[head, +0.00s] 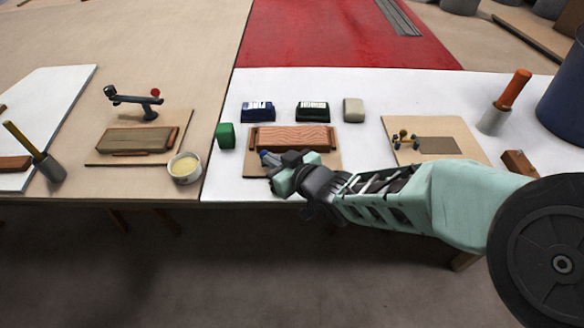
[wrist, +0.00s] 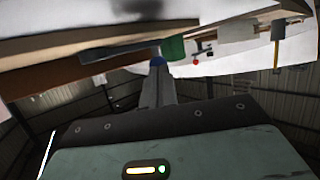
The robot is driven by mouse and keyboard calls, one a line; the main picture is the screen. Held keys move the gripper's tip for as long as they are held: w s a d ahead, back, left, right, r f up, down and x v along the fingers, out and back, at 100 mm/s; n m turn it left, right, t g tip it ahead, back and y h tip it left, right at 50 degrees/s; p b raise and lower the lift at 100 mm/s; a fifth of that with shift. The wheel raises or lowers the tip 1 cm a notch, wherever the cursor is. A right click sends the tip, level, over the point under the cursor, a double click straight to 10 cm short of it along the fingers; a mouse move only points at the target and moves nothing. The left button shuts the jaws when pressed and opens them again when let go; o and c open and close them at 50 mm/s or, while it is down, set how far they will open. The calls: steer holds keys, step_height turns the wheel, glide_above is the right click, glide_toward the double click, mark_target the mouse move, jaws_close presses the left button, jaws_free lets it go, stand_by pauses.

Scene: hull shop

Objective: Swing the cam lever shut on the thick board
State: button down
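The thick board (head: 290,138), reddish and grained, lies on a thin tan base (head: 253,170) at the middle of the white bench top. A small blue part (head: 268,158) shows at its front left, right at my gripper; it may be the cam lever's end, but the lever's shape is hidden. It seems to show also in the wrist view (wrist: 157,62), at the tip of a grey finger shape. My gripper (head: 284,160) is low at the board's front edge. Its fingers overlap in view, so their opening and any contact are unclear.
A green block (head: 226,135) stands left of the board. Blue (head: 258,111), black (head: 312,111) and beige (head: 353,110) blocks stand behind it. A red-knobbed clamp (head: 136,100) and a white bowl (head: 185,168) are at left. A panel with small fittings (head: 455,127) lies at right.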

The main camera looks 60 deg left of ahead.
steer(key=shift+s+a+f+b, duration=0.15)
steer(key=shift+a+b, duration=0.3)
steer(key=shift+b, duration=0.5)
steer(key=shift+a, duration=0.1)
steer(key=shift+r, duration=0.2)
